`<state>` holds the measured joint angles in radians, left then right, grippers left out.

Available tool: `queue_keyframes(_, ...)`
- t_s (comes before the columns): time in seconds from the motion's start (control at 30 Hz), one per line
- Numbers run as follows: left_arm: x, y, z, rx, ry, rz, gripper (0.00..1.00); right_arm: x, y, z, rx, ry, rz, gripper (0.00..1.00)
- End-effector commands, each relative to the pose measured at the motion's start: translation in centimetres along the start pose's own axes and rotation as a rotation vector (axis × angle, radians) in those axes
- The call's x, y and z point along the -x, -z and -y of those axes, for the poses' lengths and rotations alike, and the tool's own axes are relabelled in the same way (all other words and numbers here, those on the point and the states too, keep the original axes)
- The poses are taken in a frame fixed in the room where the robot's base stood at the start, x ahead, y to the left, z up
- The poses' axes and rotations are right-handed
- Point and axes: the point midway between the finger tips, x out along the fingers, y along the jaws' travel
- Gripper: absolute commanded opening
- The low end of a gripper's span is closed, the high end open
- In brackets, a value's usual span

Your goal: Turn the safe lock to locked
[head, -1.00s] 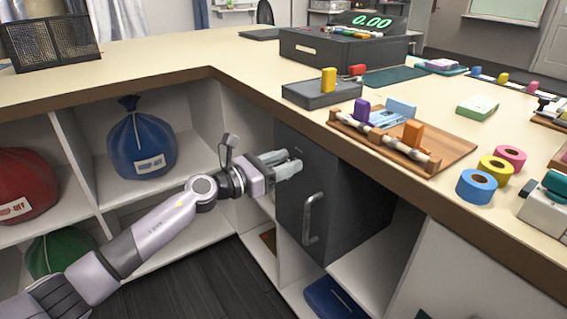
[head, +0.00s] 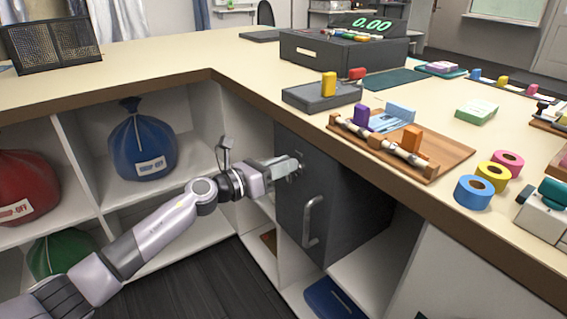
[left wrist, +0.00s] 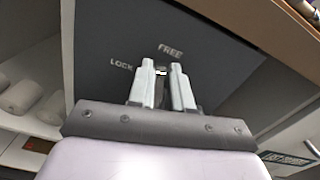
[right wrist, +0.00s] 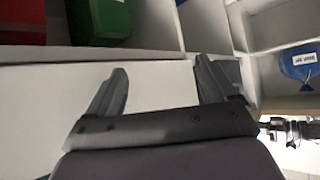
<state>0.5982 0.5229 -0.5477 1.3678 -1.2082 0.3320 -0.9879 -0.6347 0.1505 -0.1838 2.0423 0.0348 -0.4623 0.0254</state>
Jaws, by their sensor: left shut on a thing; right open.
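The dark grey safe (head: 345,215) sits in the shelf space under the counter, its door closed and its bar handle (head: 312,220) upright. My left gripper (head: 295,165) is at the upper part of the door. In the left wrist view its two fingers (left wrist: 163,75) are shut on the small safe lock (left wrist: 161,70), which is mostly hidden between them. The white word FREE shows just above the fingertips, and LOCK to their left. I cannot tell the lock's exact angle. My right gripper (right wrist: 162,75) shows only in the right wrist view, open and empty.
The counter edge (head: 300,118) overhangs just above the safe. Shelf walls stand left of it, with a blue bag (head: 142,147) and a red bag (head: 25,188) in compartments. A wooden tray (head: 440,155) and tape rolls lie on the counter above. Dark floor is open in front.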

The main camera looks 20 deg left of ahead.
Motion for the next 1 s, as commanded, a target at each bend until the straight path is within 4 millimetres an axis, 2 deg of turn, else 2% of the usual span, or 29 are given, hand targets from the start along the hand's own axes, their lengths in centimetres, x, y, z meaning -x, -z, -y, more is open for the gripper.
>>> queue_keyframes(1.0, 0.0, 0.8, -1.7, 0.964, -0.001, -0.002, 0.0, 2.9, 3.7, 0.2, 0.003, 0.0, 0.002, 0.85)
